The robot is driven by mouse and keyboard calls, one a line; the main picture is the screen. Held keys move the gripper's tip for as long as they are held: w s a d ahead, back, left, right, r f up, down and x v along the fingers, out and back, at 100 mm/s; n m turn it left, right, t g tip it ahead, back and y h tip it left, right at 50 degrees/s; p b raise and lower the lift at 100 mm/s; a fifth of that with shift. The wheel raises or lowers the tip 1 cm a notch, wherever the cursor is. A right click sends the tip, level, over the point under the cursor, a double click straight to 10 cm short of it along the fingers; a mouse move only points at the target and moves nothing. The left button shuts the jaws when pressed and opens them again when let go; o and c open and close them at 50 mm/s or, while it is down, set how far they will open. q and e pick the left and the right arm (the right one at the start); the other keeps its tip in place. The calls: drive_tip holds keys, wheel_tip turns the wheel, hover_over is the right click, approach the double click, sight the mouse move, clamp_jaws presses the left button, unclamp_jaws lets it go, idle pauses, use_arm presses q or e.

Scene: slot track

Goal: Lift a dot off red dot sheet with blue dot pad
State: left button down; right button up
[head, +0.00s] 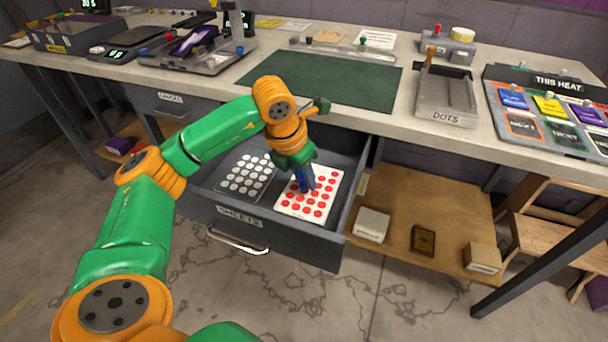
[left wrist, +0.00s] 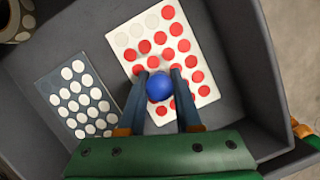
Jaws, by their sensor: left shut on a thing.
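The red dot sheet (head: 320,198) is a white card with rows of red dots, lying in the open drawer; it also shows in the left wrist view (left wrist: 200,70). Its far end there has pale, empty-looking spots. My left gripper (head: 304,184) points down over the sheet. In the left wrist view its two fingers (left wrist: 160,92) are shut on a round blue thing, the blue dot pad (left wrist: 159,86), which sits over the sheet's middle. I cannot tell whether the pad touches the sheet. My right gripper is not in view.
A dark sheet with white dots (head: 246,176) lies beside it in the drawer (head: 231,217). The drawer walls stand close around both sheets. Above are the bench with a green mat (head: 325,80) and a tray marked DOTS (head: 446,100). A shelf with boxes (head: 372,224) is at right.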

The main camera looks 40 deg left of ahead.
use_arm(q)
drive_tip(key=shift+f+b, duration=0.4)
drive_tip(key=shift+f, duration=0.1)
idle(1.2)
wheel_tip(320, 180, up, 7)
drive_tip(key=p, duration=0.6)
drive_tip(key=shift+r, duration=0.15)
idle(0.3)
